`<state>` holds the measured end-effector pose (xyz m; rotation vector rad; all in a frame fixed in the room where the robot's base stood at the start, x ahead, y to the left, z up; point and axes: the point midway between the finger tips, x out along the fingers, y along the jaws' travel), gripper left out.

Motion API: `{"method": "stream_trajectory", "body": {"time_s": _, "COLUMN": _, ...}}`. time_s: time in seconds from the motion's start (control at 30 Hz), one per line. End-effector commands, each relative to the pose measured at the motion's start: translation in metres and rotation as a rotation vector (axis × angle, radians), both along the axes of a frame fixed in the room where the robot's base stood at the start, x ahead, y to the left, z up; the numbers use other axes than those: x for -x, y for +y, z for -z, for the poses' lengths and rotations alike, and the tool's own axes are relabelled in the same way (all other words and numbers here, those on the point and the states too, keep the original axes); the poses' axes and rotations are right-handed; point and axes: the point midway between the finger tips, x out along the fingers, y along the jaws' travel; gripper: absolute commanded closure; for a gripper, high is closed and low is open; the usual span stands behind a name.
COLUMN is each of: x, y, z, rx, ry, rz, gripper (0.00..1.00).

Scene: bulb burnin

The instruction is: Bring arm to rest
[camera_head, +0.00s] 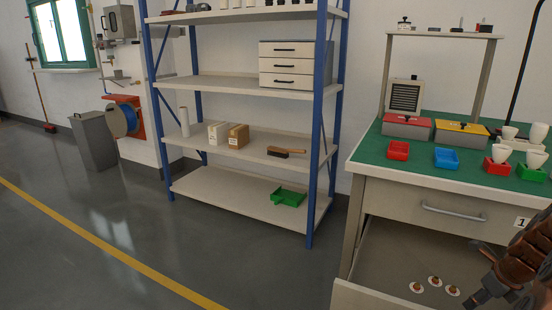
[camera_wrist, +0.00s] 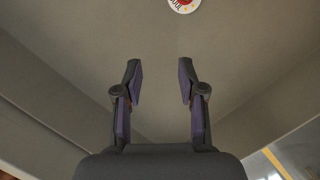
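My gripper (camera_wrist: 160,82) is open in the wrist view, with its two dark fingers apart and nothing between them. In the head view my gripper (camera_head: 480,280) shows at the lower right, at the end of my brown and dark arm, over the open drawer (camera_head: 385,300) of the workbench. Three small round white and orange pieces lie on the drawer floor to the left of it. In the wrist view a round white, red and yellow piece (camera_wrist: 183,4) is cut off by the top edge, beyond the fingertips and apart from them.
The green-topped workbench (camera_head: 365,152) carries red and blue trays, bulbs in holders and a red and a yellow box. A blue-framed shelf (camera_head: 245,190) stands left of it. A grey bin (camera_head: 93,142) stands far left. The floor (camera_head: 110,220) in front is clear.

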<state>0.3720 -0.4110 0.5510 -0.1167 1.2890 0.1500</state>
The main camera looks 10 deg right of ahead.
Motion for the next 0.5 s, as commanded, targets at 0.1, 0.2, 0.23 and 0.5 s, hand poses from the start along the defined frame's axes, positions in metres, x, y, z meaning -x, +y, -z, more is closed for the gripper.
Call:
{"method": "stream_trajectory", "body": {"time_s": 0.1, "x": -0.012, "y": 0.029, "z": -0.037, "rx": 0.019, "ry": 0.005, "rz": -0.136, "gripper": 0.6}}
{"method": "stream_trajectory", "body": {"time_s": 0.2, "x": -0.022, "y": 0.067, "z": -0.073, "rx": 0.041, "ry": 0.013, "rz": -0.321, "gripper": 0.6}}
{"method": "stream_trajectory", "body": {"time_s": 0.23, "x": -0.024, "y": 0.08, "z": -0.085, "rx": 0.05, "ry": 0.014, "rz": -0.382, "gripper": 0.6}}
{"method": "stream_trajectory", "body": {"time_s": 0.5, "x": -0.026, "y": 0.185, "z": -0.175, "rx": 0.115, "ry": 0.03, "rz": -0.922, "gripper": 0.6}}
